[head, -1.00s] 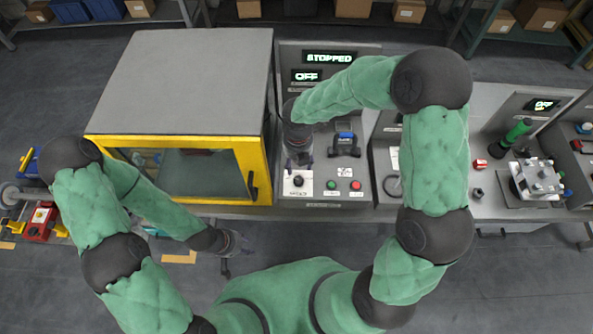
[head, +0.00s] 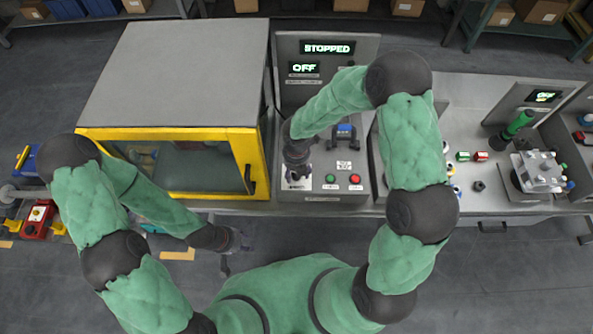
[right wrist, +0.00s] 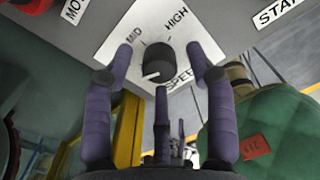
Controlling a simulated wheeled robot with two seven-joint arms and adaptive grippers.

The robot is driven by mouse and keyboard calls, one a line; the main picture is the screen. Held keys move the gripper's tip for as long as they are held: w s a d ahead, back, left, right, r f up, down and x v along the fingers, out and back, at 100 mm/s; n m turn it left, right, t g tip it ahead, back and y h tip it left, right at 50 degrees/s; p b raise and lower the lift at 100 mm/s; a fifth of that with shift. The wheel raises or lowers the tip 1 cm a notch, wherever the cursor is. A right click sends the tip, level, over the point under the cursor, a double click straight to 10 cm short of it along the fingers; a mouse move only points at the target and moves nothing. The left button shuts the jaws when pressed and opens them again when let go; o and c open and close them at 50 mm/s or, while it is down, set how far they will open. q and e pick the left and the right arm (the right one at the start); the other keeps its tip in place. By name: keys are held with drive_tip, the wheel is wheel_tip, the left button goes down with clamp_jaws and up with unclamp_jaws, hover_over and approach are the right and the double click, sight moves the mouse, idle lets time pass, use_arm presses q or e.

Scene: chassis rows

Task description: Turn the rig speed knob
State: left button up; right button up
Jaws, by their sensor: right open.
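The speed knob (right wrist: 157,63) is a black round knob with a white pointer mark on a white label plate (right wrist: 118,45), which reads MID, HIGH and SPEED. In the right wrist view it sits between the two purple fingers of my right gripper (right wrist: 161,62), which are open with a gap on each side. In the head view my right gripper (head: 297,172) is over the front left of the grey control panel (head: 330,190) and hides most of the knob. My left gripper (head: 238,242) hangs in front of the bench, away from the panel; its fingers are unclear.
The panel's displays (head: 328,47) read STOPPED and OFF. A green button (head: 330,179) and a red button (head: 355,179) are right of the knob, with a blue-topped switch (head: 344,130) behind. A yellow-framed enclosure (head: 258,165) stands close on the left.

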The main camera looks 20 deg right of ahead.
clamp_jaws()
